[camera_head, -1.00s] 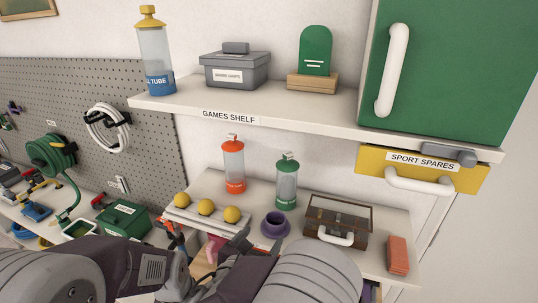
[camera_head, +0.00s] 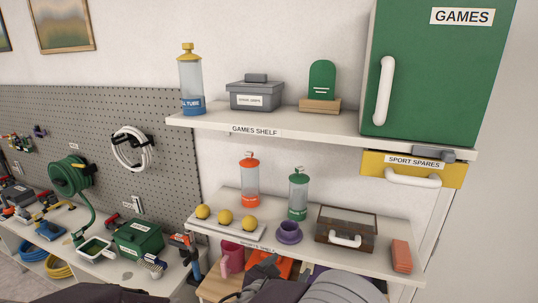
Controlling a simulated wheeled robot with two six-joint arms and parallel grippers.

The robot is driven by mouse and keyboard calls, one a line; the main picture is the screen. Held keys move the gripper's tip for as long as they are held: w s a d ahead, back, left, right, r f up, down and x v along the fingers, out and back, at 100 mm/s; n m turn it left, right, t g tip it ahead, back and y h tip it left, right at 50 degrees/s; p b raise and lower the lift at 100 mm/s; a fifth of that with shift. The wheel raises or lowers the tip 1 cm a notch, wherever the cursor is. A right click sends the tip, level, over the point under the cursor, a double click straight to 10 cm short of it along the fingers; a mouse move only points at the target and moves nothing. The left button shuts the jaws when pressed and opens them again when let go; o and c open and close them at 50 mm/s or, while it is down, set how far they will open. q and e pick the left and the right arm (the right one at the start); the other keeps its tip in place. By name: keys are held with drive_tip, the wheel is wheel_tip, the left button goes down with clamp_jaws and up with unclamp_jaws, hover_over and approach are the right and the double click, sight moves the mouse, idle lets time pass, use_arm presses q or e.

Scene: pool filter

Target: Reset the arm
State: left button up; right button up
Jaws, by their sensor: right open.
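The lower shelf (camera_head: 375,257) holds yellow balls (camera_head: 226,217), a red-capped tube (camera_head: 249,182), a green-capped tube (camera_head: 298,195), a purple cup (camera_head: 289,233), a brown case (camera_head: 346,229) and a brick-red block (camera_head: 401,257). The games shelf (camera_head: 340,129) and green cabinet (camera_head: 445,70) are above.

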drive_tip(key=s+d+f+m+g+h+b, duration=0.1)
drive_tip(key=s+d+f+m+g+b, duration=0.35)
drive_tip(key=d, duration=0.65)
drive_tip(key=s+d+f+m+g+h+b, duration=0.1)
drive_tip(key=s+d+f+m+g, duration=0.5)
drive_tip(key=d, duration=0.6)
drive_tip(key=s+a+f+m+g+y+b, duration=0.25)
drive_tip(key=s+f+m+y, duration=0.25)
drive_tip(key=s+f+m, duration=0.4)
drive_tip(key=a+m+t+y, duration=0.2)
drive_tip(key=a+m+y, duration=0.2)
drive_tip(key=a+m, duration=0.3)
drive_tip(key=w+m, duration=0.1)
drive_tip(key=m, duration=0.2)
drive_tip(key=shift+a+f, duration=0.3)
drive_tip(key=shift+f, duration=0.1)
drive_tip(key=shift+s+d, duration=0.1)
drive_tip(key=shift+s, duration=0.05)
